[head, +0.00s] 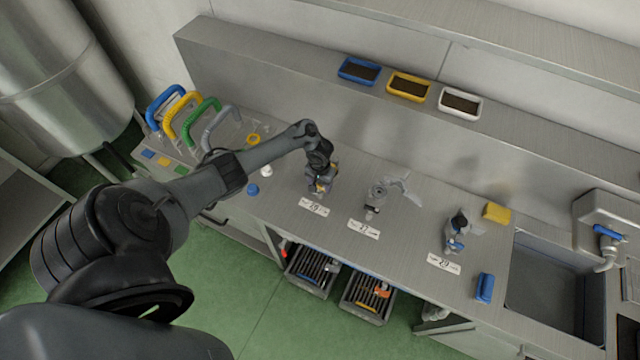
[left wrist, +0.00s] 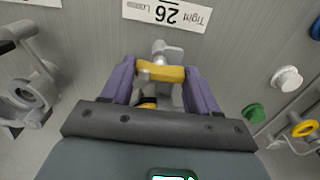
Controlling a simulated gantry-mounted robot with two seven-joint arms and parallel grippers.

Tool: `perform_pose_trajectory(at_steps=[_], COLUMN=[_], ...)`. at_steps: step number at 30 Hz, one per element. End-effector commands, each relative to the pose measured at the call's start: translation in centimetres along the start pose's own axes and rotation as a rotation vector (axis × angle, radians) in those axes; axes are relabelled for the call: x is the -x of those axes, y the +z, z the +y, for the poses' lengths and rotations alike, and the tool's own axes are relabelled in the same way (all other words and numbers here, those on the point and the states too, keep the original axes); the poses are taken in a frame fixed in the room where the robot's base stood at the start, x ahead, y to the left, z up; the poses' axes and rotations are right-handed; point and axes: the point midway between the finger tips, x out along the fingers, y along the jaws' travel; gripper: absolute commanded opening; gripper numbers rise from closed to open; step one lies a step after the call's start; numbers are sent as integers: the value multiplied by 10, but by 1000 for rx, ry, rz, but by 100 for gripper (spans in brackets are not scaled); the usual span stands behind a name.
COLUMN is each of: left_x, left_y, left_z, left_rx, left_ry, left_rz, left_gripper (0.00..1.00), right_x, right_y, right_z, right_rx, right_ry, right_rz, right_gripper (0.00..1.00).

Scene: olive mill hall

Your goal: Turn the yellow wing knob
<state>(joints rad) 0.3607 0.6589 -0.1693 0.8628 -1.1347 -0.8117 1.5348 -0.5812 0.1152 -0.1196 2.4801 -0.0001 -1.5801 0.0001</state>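The yellow wing knob (left wrist: 160,72) sits on a grey metal fitting behind the label reading 26 in the left wrist view. In the head view a little of its yellow (head: 319,187) shows under my left gripper (head: 321,184). In the left wrist view my left gripper (left wrist: 160,78) has one purple finger at each end of the knob's wing. Both fingers appear to touch it, so the gripper looks shut on the knob. The knob's underside is hidden. My right gripper is in neither view.
A grey fitting (head: 377,196) and one with a blue knob (head: 456,240) stand farther right on the steel counter (head: 410,229). Coloured arched handles (head: 185,120) stand at the left. A yellow sponge (head: 497,213) lies near the sink (head: 545,280).

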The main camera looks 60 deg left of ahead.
Motion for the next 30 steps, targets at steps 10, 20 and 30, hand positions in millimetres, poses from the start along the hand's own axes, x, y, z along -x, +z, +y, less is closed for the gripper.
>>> perform_pose_trajectory(at_steps=[10,20,30], left_x=[0,2,1], left_y=[0,0,0], left_z=[0,0,0], left_rx=[-19,-187,-502], left_ry=[-1,-1,-1], left_rz=[0,0,-1], left_gripper=[29,29,29], right_x=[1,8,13], right_y=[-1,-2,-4], right_z=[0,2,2], right_rx=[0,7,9], right_ry=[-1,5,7], right_rz=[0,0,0], right_gripper=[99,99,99])
